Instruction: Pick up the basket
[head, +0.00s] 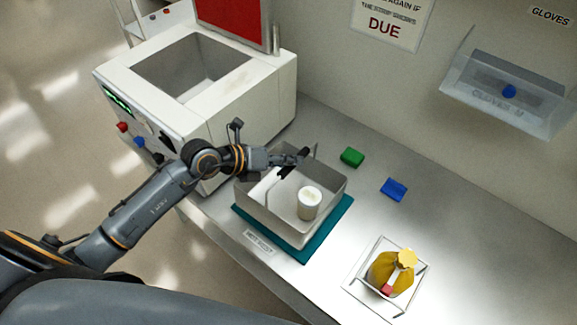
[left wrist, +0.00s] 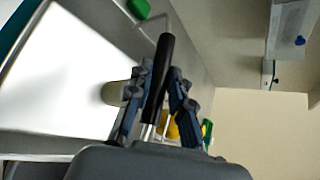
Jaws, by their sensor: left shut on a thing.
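The basket (head: 262,217) is an open, pale grey box with a wire handle and a black grip (left wrist: 160,72). In the head view it is at or just over a teal mat (head: 318,244); I cannot tell whether it touches the mat. A white lidded jar (head: 308,204) stands inside it. My left gripper (head: 290,160) is above the basket, shut on the handle's black grip. In the left wrist view the grip lies between the fingers of my left gripper (left wrist: 158,98). My right gripper is not in view.
A white machine (head: 228,105) with an open well stands left of the basket. A green block (head: 352,157) and a blue block (head: 394,189) lie to its right. A yellow sack (head: 391,271) sits in a small wire-framed tray at the front right. A glove bin hangs on the wall.

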